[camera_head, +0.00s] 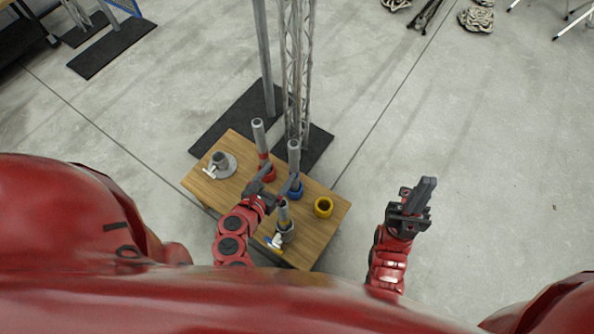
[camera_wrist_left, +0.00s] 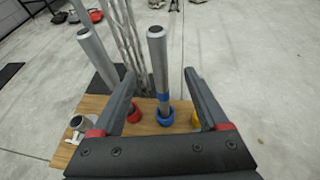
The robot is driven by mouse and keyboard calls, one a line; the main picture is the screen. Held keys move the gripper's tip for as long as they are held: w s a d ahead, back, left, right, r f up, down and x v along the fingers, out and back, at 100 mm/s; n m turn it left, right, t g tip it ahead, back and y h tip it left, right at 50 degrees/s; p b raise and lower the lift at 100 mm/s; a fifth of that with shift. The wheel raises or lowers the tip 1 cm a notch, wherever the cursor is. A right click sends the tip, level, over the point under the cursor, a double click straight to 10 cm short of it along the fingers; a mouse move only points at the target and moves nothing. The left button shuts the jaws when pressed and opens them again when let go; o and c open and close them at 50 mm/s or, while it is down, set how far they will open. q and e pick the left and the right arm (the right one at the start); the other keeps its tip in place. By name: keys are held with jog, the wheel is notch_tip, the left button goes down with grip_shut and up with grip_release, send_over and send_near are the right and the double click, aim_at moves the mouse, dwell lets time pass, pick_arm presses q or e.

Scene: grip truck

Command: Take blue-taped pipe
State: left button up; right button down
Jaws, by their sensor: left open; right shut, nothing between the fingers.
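The blue-taped pipe (camera_head: 294,158) is a grey tube standing upright in a blue ring on the wooden table (camera_head: 336,222). In the left wrist view the blue-taped pipe (camera_wrist_left: 158,60) shows in the gap between my fingers, with blue tape low on it. My left gripper (camera_head: 281,180) is open, close to this pipe; in its wrist view the gripper (camera_wrist_left: 160,78) has a finger on each side of it. I cannot tell whether either finger touches it. My right gripper (camera_head: 428,187) is shut and empty, off the table's right side.
A red-ringed pipe (camera_head: 259,138) stands left of the blue one. An empty yellow ring (camera_head: 323,207) sits to its right. A short pipe in a flange (camera_head: 220,162) and another short pipe (camera_head: 284,213) share the table. A metal truss (camera_head: 298,70) rises behind.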

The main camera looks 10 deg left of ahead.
pick_arm(q)
jog(key=x, duration=1.4)
jog(key=shift+w+a, duration=0.1)
jog(key=shift+w, duration=0.1)
grip_shut()
dwell(0.9)
